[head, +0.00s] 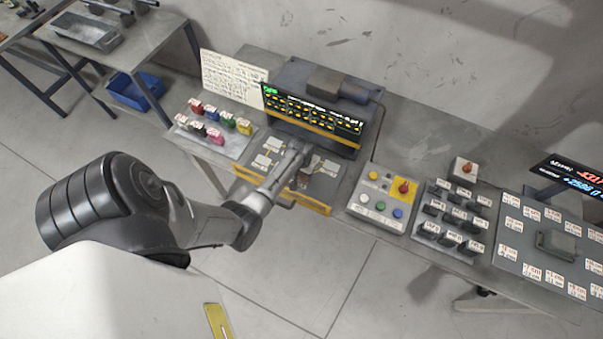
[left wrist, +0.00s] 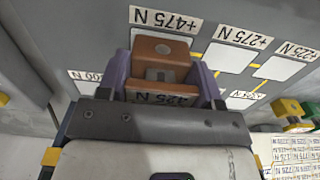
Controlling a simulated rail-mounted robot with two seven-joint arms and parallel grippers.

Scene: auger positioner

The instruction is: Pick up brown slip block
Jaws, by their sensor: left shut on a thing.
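The brown slip block (left wrist: 160,50) sits between the two purple-grey fingers of my left gripper (left wrist: 163,72) in the left wrist view. The fingers are shut on its sides. A tag on the block's near side reads about 425 N, partly cut by the gripper body. The block is over a white pad beside the +475 N label (left wrist: 165,17); I cannot tell whether it touches the panel. In the head view my left arm reaches over the dark panel (head: 265,178) with white pads, and the block is hard to make out there. My right gripper is not in view.
A rack (head: 181,126) of several coloured blocks stands left of the panel. A lit display (head: 312,115) stands behind it. A button box (head: 380,217) and switch panels (head: 452,238) are to the right. Yellow edging (head: 315,207) runs along the panel's front.

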